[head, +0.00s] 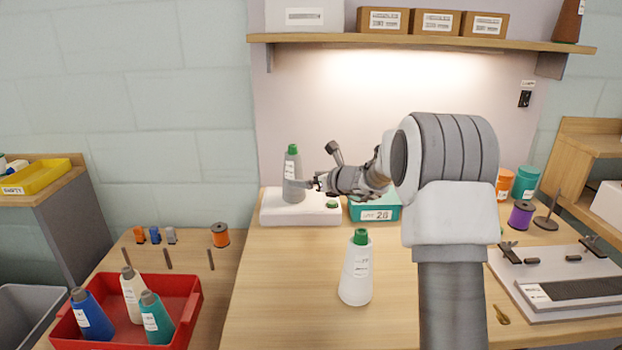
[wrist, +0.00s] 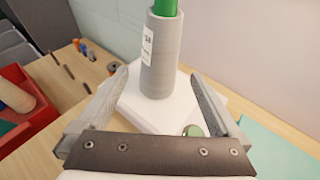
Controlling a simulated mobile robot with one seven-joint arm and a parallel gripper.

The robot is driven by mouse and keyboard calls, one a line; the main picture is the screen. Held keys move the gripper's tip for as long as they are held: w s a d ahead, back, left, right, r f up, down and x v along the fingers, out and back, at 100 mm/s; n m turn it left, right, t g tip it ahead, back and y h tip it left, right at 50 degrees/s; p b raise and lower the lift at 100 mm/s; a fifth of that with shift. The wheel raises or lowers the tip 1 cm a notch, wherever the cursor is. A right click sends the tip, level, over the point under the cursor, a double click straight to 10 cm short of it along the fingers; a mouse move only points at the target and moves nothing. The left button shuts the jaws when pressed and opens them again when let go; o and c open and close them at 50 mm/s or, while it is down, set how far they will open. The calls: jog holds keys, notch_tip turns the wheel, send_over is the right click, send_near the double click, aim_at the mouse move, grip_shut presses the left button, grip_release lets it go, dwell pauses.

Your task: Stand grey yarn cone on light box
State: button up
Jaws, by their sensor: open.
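The grey yarn cone (head: 293,178) with a green tip stands upright on the white light box (head: 300,215) at the back of the table. In the wrist view the grey cone (wrist: 161,58) rises from the white box top (wrist: 140,117), ahead of the fingertips and between their lines. My gripper (head: 310,184) is just right of the cone in the head view. In the wrist view my gripper (wrist: 165,85) is open, its two fingers apart with nothing between them. A round green button (head: 332,205) is on the box's right part.
A white cone (head: 356,272) with a green tip stands on the table in front of the box. A teal bin (head: 378,213) is right of the box. A red tray (head: 180,310) with several cones is at lower left. The table's front middle is otherwise clear.

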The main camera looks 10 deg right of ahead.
jog(key=shift+s+d+r, duration=0.2)
jog(key=shift+s+r, duration=0.05)
jog(key=shift+s, duration=0.25)
jog(key=s+a+r+n+g, duration=0.25)
jog(key=s+a+n, duration=0.2)
jog(key=s, duration=0.25)
jog(key=s+a+r+n+g, duration=0.1)
jog(key=s+a+r+n, duration=0.2)
jog(key=s+n, duration=0.35)
jog(key=s+a+r+n+g, duration=0.25)
jog(key=s+n, duration=0.25)
jog(key=s, duration=0.3)
jog(key=s+d+f+n+g+h, duration=0.1)
jog(key=s+d+f+n+h, duration=0.15)
jog(key=s+n, duration=0.8)
jog(key=s+d+f+n+h, duration=0.2)
jog(key=s+d+n+h, duration=0.25)
jog(key=s, duration=1.05)
notch_tip(320, 180, up, 18)
jog(key=y+p, duration=0.1)
jog(key=p, duration=1.7)
jog(key=shift+r, duration=0.25)
jog(key=shift+a, duration=0.1)
